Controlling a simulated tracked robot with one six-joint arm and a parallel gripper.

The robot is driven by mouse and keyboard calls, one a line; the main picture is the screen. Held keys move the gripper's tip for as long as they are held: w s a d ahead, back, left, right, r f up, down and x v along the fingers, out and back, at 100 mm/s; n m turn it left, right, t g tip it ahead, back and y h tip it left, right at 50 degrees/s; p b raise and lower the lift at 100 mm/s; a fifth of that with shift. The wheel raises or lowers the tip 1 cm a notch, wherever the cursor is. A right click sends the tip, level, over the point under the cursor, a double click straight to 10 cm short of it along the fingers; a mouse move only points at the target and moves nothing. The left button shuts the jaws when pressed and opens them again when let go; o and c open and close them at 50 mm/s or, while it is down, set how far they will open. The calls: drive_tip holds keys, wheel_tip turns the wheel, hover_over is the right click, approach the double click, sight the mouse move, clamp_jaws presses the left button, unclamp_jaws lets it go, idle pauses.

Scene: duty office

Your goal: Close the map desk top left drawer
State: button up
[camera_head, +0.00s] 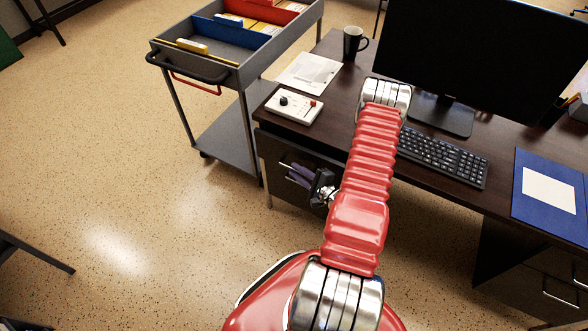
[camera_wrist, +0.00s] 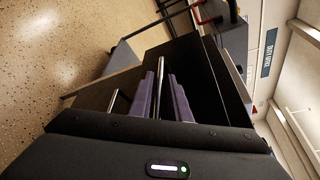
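The map desk (camera_head: 325,75) has a dark top. Its top left drawer (camera_head: 272,149) has a dark front below the left end of the desktop. My arm crosses in front of part of it, and I cannot tell how far it stands out. My gripper (camera_head: 297,174) is at this drawer front, its purple fingers pointing left along it.
A grey cart (camera_head: 240,60) with coloured trays stands left of the desk. A control box (camera_head: 293,106), a mug (camera_head: 353,43), a keyboard (camera_head: 440,156), a monitor (camera_head: 480,45) and a blue folder (camera_head: 548,212) are on the desk.

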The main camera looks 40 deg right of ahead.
drive_tip(key=shift+x, duration=1.1)
drive_tip(key=shift+c, duration=0.3)
drive_tip(key=shift+s, duration=0.1)
clamp_jaws()
drive_tip(key=shift+a+f, duration=0.1)
